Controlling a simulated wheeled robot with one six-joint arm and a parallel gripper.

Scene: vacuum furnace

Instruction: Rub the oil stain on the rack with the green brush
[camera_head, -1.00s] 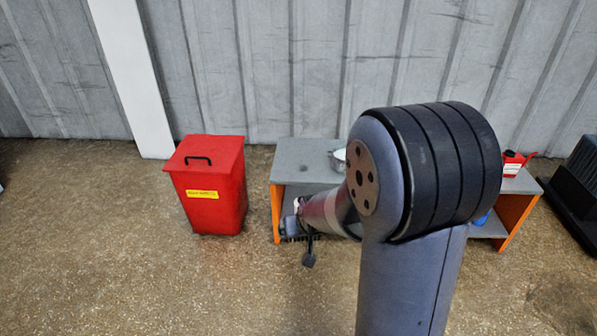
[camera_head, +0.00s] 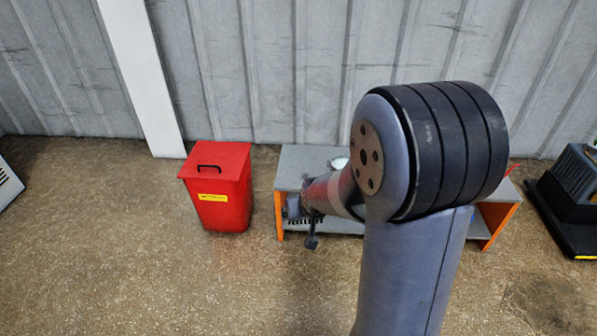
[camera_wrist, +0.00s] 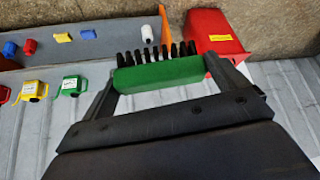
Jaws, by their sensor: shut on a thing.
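The green brush (camera_wrist: 160,75) with dark bristles is held crosswise between the two fingers of my gripper (camera_wrist: 160,71) in the wrist view. The bristles point toward the picture's top, and they overlap the rack's far end in that picture. In the head view my gripper (camera_head: 303,212) is at the rack's left front; the brush's green body is not distinct there. The rack (camera_head: 297,164) has a grey top and orange sides, and it also shows in the wrist view (camera_wrist: 95,52). My arm hides much of it. I cannot make out the oil stain, nor whether the bristles touch the rack.
A red lidded bin (camera_head: 218,190) stands left of the rack. A dark machine (camera_head: 575,190) is at the right. The front floor is clear.

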